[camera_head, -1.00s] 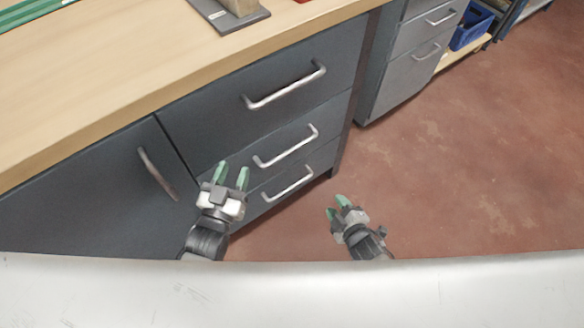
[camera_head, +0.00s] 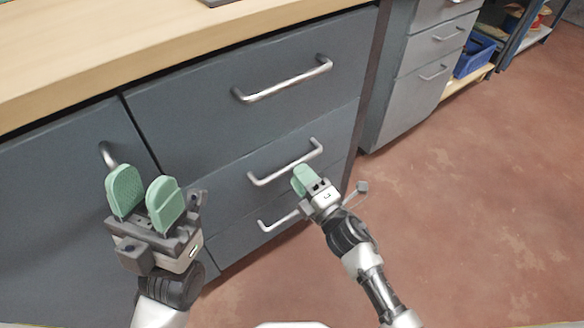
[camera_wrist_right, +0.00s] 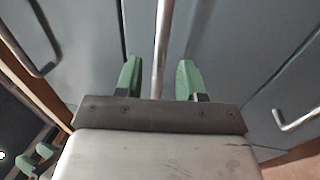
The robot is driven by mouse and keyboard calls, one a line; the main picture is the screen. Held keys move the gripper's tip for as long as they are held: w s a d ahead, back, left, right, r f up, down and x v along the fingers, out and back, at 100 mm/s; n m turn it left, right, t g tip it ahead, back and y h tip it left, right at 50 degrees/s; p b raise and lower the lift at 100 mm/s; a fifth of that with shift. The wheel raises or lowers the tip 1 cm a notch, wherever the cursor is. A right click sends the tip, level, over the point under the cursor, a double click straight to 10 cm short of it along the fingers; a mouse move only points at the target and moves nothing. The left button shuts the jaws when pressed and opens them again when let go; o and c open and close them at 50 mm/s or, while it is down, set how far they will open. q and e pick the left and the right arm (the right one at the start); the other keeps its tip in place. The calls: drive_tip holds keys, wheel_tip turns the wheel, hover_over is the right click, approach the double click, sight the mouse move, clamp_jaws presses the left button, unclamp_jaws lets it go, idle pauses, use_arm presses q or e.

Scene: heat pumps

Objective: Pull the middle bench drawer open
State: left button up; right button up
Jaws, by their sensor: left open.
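The bench's middle drawer (camera_head: 232,190) is a dark grey front, closed, with a silver bar handle (camera_head: 283,169). My right gripper (camera_head: 303,178) is at the right part of this handle in the head view. In the right wrist view, my right gripper's green fingers (camera_wrist_right: 159,80) are apart, with the handle bar (camera_wrist_right: 161,45) running between them; neither finger visibly touches it. My left gripper (camera_head: 145,192) is open and empty, in front of the bench's left front, left of the drawers.
The top drawer handle (camera_head: 285,80) is above and the bottom drawer handle (camera_head: 278,222) below. A door handle (camera_head: 108,155) is behind my left gripper. A grey cabinet (camera_head: 425,65) and blue bin (camera_head: 474,56) stand at right. The red-brown floor (camera_head: 480,180) is clear.

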sight(292, 165)
drive_tip(key=shift+b+x, duration=0.3)
drive_tip(key=shift+x, duration=1.65)
clamp_jaws()
